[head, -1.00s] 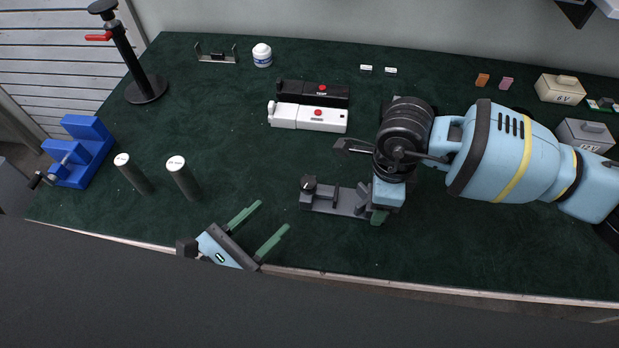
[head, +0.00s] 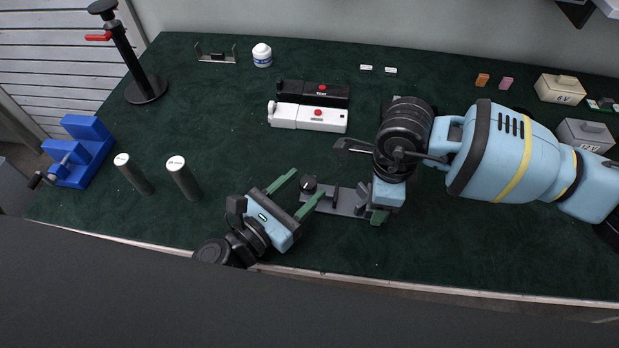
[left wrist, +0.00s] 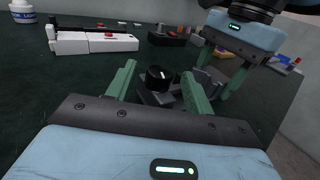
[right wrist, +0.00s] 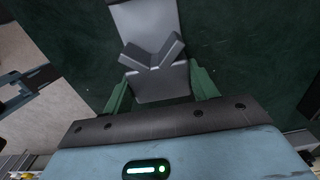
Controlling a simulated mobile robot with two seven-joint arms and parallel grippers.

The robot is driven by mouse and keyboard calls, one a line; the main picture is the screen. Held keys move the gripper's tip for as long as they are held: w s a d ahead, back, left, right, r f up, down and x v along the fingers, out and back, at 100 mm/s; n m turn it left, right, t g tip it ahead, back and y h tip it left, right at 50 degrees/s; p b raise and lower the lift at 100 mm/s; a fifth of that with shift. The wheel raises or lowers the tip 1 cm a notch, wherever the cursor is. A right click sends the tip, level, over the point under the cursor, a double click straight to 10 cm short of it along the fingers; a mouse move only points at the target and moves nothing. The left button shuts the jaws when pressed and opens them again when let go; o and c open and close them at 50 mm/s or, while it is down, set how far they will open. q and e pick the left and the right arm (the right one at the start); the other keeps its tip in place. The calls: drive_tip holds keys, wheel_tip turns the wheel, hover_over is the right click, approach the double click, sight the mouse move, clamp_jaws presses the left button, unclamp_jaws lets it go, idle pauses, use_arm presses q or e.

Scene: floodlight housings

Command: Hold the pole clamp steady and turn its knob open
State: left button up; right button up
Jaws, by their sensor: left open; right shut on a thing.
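The pole clamp (head: 346,203) is a grey bar with a V-shaped block, lying on the green table. Its black knob (head: 309,182) is at the left end; the left wrist view shows the knob (left wrist: 158,77) with a white mark. My left gripper (head: 307,181) is open, its green fingertips on either side of the knob; contact cannot be told. My right gripper (right wrist: 158,90) is shut on the clamp's right end, beside the V-block (right wrist: 152,54). In the head view my right arm partly hides that end.
Two grey poles (head: 183,178) stand to the left, near a blue vise (head: 85,150). A black (head: 330,91) and a white case (head: 310,117) lie behind the clamp. A black stand (head: 147,90) and a white jar (head: 262,55) are farther back. The table's front edge is close to my left gripper.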

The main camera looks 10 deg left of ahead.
use_arm(q)
drive_tip(key=shift+x, duration=1.4)
drive_tip(key=c, duration=1)
drive_tip(key=shift+n+t+y, duration=0.55)
drive_tip(key=shift+n+y, duration=0.4)
drive_tip(key=shift+y, duration=0.4)
drive_tip(key=shift+n+t+y, duration=0.55)
drive_tip(key=shift+n+y, duration=0.4)
drive_tip(key=shift+y, duration=0.4)
drive_tip(key=o, duration=1)
